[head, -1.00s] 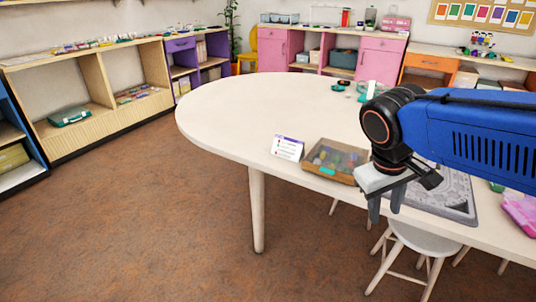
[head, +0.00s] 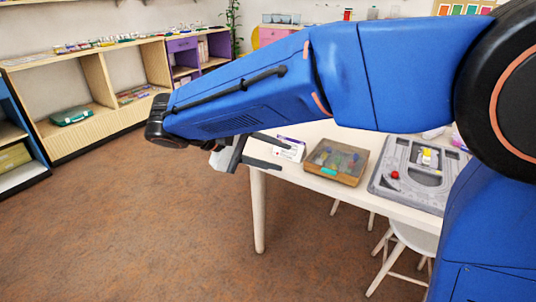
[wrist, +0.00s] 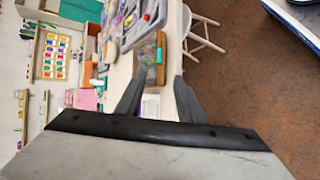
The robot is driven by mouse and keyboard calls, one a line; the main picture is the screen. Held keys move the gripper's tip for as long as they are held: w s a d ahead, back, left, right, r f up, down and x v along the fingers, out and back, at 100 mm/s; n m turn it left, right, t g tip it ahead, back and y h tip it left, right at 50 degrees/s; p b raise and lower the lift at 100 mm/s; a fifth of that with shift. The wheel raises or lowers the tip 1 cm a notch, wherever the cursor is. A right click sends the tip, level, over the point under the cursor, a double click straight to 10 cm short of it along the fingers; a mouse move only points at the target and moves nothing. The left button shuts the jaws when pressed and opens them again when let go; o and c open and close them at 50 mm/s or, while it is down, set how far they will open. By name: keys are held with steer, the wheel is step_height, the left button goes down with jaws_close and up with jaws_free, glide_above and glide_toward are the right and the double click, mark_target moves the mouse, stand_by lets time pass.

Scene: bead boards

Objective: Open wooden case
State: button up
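The wooden case (head: 348,178) lies on the white table near its front edge. It has wooden sides, a see-through lid that looks shut, and a teal latch (head: 329,171) on the near side. Small coloured pieces show through the lid. My gripper (head: 284,154) is left of the case, in front of the table edge, with its fingers pointing right towards it. In the wrist view my gripper (wrist: 158,83) is open and empty, and the case (wrist: 161,74) with its teal latch shows beyond the fingertips.
A white card (head: 290,149) stands left of the case, partly behind my fingers. A grey bead board (head: 380,187) with red and yellow pieces lies right of the case. A white stool (head: 413,240) stands under the table. My arm hides much of the tabletop.

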mark_target(323, 169)
steer(key=x, duration=1.6)
steer(key=shift+w+a, duration=0.15)
steer(key=shift+w, duration=0.2)
steer(key=shift+c, duration=0.7)
jaws_close()
steer(key=shift+w+d+r+n+g+y, duration=0.1)
steer(key=shift+w+r+n+g+y, duration=0.1)
steer(key=shift+r, duration=0.4)
steer(key=shift+w+d+r+n+g+y, duration=0.1)
steer(key=shift+r+n+g+y, duration=0.1)
steer(key=shift+r, duration=0.4)
steer(key=shift+w+d+r+n+g+y, duration=0.1)
steer(key=shift+r+g, duration=0.1)
steer(key=shift+r, duration=0.4)
steer(key=shift+w+d+r+n+g+y, duration=0.1)
steer(key=shift+w+r+g+y, duration=0.15)
steer(key=shift+r, duration=0.35)
steer(key=shift+w+d+r+n+g+y, duration=0.1)
steer(key=shift+w+r+g+y, duration=0.1)
steer(key=shift+r, duration=0.35)
steer(key=shift+w+d+r+n+g+y, duration=0.15)
steer(key=shift+w+r+g, duration=0.1)
steer(key=shift+r, duration=0.35)
